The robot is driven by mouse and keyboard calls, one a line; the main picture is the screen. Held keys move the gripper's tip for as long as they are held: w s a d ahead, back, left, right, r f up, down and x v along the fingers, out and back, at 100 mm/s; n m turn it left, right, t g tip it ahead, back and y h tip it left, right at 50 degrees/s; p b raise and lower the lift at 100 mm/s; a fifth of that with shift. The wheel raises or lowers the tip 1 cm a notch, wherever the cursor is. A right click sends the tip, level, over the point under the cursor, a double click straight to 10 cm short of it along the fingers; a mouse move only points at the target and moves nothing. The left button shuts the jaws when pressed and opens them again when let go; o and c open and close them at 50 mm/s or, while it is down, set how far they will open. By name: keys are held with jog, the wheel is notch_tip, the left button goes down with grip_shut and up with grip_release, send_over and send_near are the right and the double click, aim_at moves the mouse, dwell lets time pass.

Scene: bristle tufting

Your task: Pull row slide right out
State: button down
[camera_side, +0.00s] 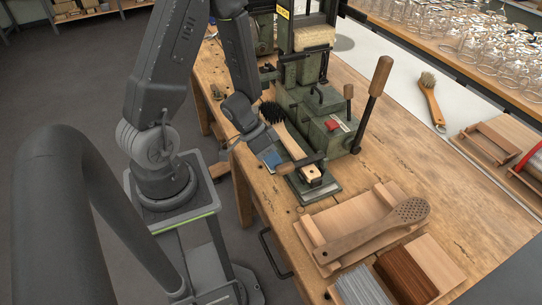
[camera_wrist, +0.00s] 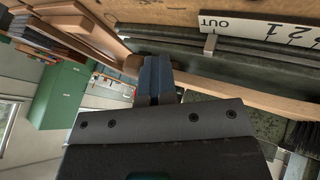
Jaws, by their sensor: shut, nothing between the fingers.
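My gripper (camera_wrist: 157,78) is shut and empty in the wrist view, its dark blue fingertips close to a wooden brush body (camera_wrist: 245,98) and dark green rails. In the side view its end (camera_side: 243,115) is at the left of the green tufting machine (camera_side: 312,125); the fingertips are hard to make out. A white scale (camera_wrist: 262,28) marked OUT, 1, 2 appears upside down in the wrist view. A small metal pointer (camera_wrist: 210,44) is beside its OUT end, on a dark green rail (camera_wrist: 270,55) that looks like the row slide. I cannot tell whether the fingers touch it.
A black-bristled brush (camera_side: 284,128) lies across the machine. A lever with a wooden handle (camera_side: 381,76) stands at its right. A wooden tray (camera_side: 352,222) with a perforated paddle (camera_side: 410,210) is in front. Another brush (camera_side: 431,97) lies to the right. Bare bench is free between them.

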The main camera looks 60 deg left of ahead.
jog(key=shift+s+d, duration=0.1)
jog(key=shift+d, duration=0.2)
jog(key=shift+a, duration=0.45)
jog(key=a, duration=0.3)
jog(key=shift+a, duration=0.2)
jog(key=v, duration=1)
jog(key=w+r+n+t+y, duration=0.1)
jog(key=w+r+t+y, duration=0.2)
jog(key=w+r+y, duration=0.3)
jog(key=w+r+n+t+y, duration=0.1)
jog(key=w+r+t+y, duration=0.25)
jog(key=r, duration=0.45)
jog(key=s+d+r+g+h, duration=0.2)
jog(key=s+d, duration=0.4)
jog(key=d, duration=0.1)
jog(key=s+d+r+g+h, duration=0.1)
jog(key=s+d+r+g, duration=0.1)
jog(key=s+d, duration=0.3)
jog(key=d+g, duration=0.1)
jog(key=d, duration=0.2)
jog(key=shift+s+d+r+m+h, duration=0.2)
jog(key=shift+s+r+m+h, duration=0.15)
jog(key=shift+s+m, duration=0.05)
